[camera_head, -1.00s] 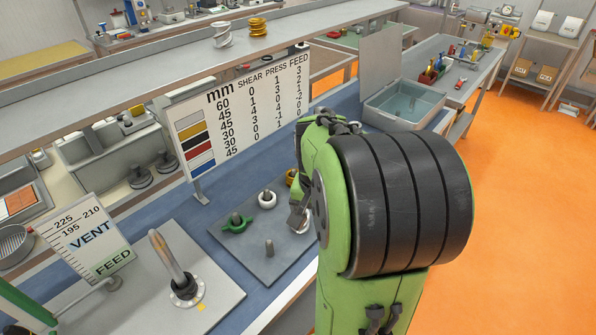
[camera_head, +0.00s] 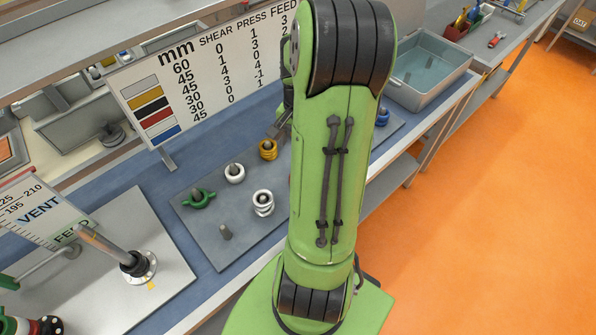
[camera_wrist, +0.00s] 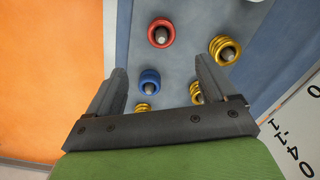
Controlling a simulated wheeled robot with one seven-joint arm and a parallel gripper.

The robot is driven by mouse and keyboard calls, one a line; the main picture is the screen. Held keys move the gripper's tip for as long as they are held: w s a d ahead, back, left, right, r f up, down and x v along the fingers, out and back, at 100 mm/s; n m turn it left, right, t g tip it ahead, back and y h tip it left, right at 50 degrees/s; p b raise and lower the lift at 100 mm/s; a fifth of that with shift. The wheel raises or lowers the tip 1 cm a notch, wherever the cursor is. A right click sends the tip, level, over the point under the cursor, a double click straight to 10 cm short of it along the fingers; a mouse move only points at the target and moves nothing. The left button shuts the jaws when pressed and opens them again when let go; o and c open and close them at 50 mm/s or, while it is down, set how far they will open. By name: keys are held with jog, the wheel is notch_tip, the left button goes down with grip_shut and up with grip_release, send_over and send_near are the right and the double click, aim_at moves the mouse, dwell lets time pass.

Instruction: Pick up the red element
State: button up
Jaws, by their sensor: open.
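The red element (camera_wrist: 161,33) is a ring around an upright grey peg, near the top of the wrist view. In the head view it does not show; my arm covers that part of the plate. My gripper (camera_wrist: 158,64) is open and empty. Its two fingers point toward the pegs, with the red ring beyond the fingertips and between their lines. A blue ring (camera_wrist: 149,80) on a peg shows between the fingers, nearer the palm. It also shows in the head view (camera_head: 382,117), right of my arm.
Yellow coils (camera_wrist: 225,50) stand on pegs near the right finger. On the grey plate (camera_head: 205,243) are a green winged piece (camera_head: 198,198), a white ring (camera_head: 235,173), a white coil (camera_head: 263,203), a yellow coil (camera_head: 268,149) and a bare peg (camera_head: 225,232). A sign board (camera_head: 190,80) stands behind.

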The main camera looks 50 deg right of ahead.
notch_tip(320, 180, down, 8)
jog(key=shift+f+b, duration=0.2)
jog(key=shift+b, duration=0.25)
jog(key=f, duration=0.6)
jog(key=shift+w, duration=0.2)
jog(key=shift+r, duration=0.1)
jog(key=shift+c, duration=0.6)
jog(key=c, duration=1.1)
